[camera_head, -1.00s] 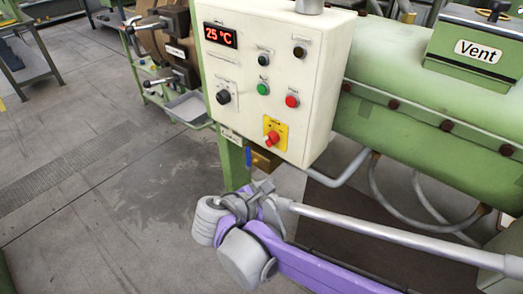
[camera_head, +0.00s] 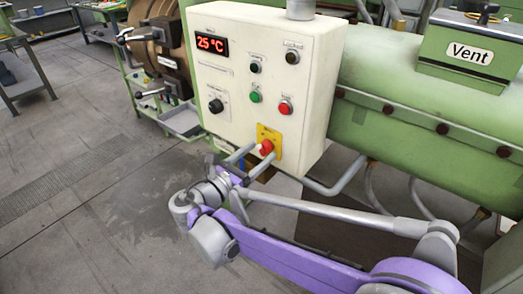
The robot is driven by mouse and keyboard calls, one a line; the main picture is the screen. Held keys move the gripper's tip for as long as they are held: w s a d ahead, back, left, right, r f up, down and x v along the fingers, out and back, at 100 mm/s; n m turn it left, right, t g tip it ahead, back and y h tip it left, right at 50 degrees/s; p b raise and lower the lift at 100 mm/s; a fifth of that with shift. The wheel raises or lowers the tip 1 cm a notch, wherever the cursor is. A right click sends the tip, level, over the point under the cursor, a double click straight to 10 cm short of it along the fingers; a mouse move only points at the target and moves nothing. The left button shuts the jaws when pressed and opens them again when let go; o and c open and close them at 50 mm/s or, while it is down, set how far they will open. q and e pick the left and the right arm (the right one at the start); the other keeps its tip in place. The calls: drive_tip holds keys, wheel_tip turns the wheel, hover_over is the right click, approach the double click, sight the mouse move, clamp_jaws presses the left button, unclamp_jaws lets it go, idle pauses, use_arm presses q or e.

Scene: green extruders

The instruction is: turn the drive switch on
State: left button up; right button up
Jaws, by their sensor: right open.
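The white control box (camera_head: 235,78) hangs at the centre of the head view. Its switches include a black rotary knob (camera_head: 216,106), a small black knob (camera_head: 255,67), a dark knob (camera_head: 292,57), and a red rotary switch (camera_head: 267,146) on a yellow plate (camera_head: 275,135). The labels are too small to read, so I cannot tell which one is marked as the drive switch. My right gripper (camera_head: 263,151) is open, its two grey fingers pointing at the red switch, one on each side of its lower part. I cannot tell whether they touch it. My left gripper is out of view.
A green button (camera_head: 255,97) and a red button (camera_head: 285,107) sit above the yellow plate. A display (camera_head: 212,43) reads 25 °C. The green extruder barrel (camera_head: 390,95) runs to the right, and a grey tray (camera_head: 183,121) stands at left. Open floor lies lower left.

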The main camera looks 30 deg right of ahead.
drive_tip(key=shift+x, duration=0.85)
clamp_jaws()
